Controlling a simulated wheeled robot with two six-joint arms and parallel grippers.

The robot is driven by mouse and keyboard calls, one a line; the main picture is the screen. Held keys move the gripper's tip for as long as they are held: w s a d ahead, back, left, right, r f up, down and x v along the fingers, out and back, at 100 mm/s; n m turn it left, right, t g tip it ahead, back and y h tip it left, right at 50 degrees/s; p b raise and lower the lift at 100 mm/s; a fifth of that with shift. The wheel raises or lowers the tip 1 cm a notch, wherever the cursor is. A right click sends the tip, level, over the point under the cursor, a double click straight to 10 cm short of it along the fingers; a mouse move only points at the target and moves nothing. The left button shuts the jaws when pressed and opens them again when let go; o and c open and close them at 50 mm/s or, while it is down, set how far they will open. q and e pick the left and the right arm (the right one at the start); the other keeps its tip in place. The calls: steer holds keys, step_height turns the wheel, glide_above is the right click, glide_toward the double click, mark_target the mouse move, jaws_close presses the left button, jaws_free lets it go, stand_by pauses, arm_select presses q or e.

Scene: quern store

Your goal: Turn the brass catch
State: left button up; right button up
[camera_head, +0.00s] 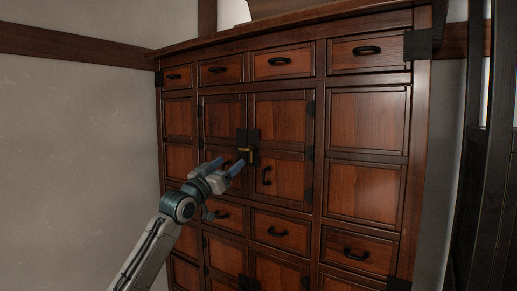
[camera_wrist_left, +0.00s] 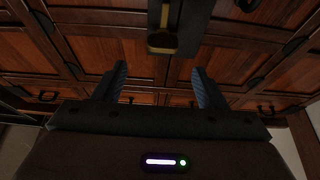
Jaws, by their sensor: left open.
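The brass catch (camera_head: 246,150) is a small brass piece on a dark plate where the two upper middle doors of the wooden cabinet (camera_head: 366,192) meet. In the left wrist view the brass catch (camera_wrist_left: 162,41) shows at the top centre, ahead of the fingers. My left gripper (camera_head: 228,165) is open, just below and left of the catch in the head view. In the left wrist view my left gripper (camera_wrist_left: 157,80) has its two fingers spread apart with nothing between them. I see no contact with the catch. My right gripper is not in view.
Drawers with black handles (camera_head: 278,232) lie below and above the doors. A plain wall (camera_head: 90,150) is at left; a dark wooden frame (camera_head: 490,190) stands at right.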

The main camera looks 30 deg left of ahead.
mark_target(243, 150)
arm_select(q)
steer(key=p+x, duration=0.5)
steer(key=x, duration=0.4)
steer(key=shift+a, duration=0.1)
steer(key=shift+w+r+p, duration=0.1)
steer(key=shift+w+p, duration=0.35)
steer(key=shift+w, duration=0.2)
steer(key=shift+a, duration=0.1)
steer(key=c, duration=1)
